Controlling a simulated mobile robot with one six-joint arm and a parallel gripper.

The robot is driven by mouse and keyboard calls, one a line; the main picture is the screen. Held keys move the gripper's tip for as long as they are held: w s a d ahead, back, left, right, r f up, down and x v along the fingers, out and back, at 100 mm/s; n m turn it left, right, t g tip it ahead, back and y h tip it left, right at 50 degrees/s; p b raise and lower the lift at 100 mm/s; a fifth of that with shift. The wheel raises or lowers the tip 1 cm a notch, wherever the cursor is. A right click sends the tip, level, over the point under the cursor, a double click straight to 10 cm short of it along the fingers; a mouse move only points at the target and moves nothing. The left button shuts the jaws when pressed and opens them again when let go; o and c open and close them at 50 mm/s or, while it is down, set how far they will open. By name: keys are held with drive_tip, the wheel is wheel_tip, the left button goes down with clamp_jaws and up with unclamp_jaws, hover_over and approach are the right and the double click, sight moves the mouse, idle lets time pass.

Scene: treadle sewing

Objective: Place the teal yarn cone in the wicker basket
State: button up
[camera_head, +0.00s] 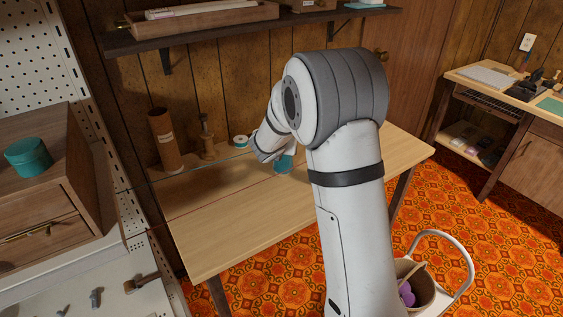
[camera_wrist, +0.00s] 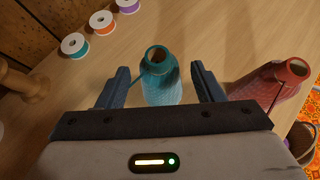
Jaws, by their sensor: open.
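The teal yarn cone (camera_wrist: 163,88) stands on the wooden table, between the two spread fingers of my gripper (camera_wrist: 160,70) in the wrist view. The gripper is open, with visible gaps at the cone's sides. In the head view the cone (camera_head: 284,164) is partly hidden behind my arm, and my fingers cannot be made out clearly. The wicker basket (camera_head: 422,297) is on the floor at the lower right of the head view, partly behind my arm, with purple yarn inside. A bit of the basket (camera_wrist: 301,139) shows at the right edge of the wrist view.
A red yarn cone (camera_wrist: 275,84) stands close to the right finger. Several small thread spools (camera_wrist: 101,22) line the back of the table. A brown cylinder (camera_head: 164,141) and a wooden spindle (camera_head: 207,138) stand at the left rear. The table's front left (camera_head: 235,235) is clear.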

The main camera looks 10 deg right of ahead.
drive_tip(key=x, duration=0.5)
drive_tip(key=shift+w, duration=0.3)
drive_tip(key=shift+c, duration=0.5)
clamp_jaws()
